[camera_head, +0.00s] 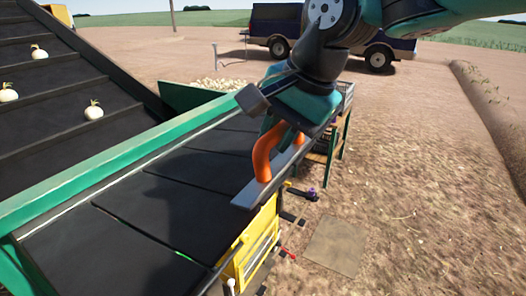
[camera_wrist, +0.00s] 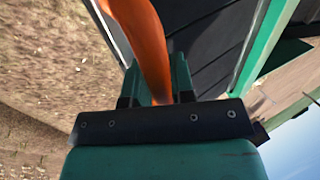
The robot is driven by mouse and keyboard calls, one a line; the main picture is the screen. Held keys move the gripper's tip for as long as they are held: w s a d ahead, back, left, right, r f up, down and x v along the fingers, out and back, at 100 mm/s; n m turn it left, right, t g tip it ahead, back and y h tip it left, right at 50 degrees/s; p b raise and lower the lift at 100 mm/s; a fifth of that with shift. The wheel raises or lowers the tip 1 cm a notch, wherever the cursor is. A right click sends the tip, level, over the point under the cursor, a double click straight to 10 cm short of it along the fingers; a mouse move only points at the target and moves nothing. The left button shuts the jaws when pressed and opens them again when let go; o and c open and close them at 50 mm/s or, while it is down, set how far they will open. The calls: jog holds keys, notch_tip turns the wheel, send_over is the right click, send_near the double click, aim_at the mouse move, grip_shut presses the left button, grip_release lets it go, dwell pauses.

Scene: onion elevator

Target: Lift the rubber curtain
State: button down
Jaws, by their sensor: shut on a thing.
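My gripper is shut on the handle. The fingertips are partly hidden by the arm and the handle.
A black conveyor belt (camera_head: 45,100) with several onions slopes up at left. A yellow box (camera_head: 250,245) and small levers sit below the bar. A dark truck (camera_head: 275,28) stands behind. Bare soil (camera_head: 430,190) at right is open.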

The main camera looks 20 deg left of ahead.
jog(key=shift+w+r, duration=0.15)
jog(key=shift+r, duration=0.15)
jog(key=c, duration=1.2)
grip_release()
jog(key=shift+d, duration=0.15)
jog(key=shift+o, duration=1.2)
jog(key=shift+d, duration=0.15)
jog(key=shift+a, duration=0.25)
jog(key=shift+r, duration=0.1)
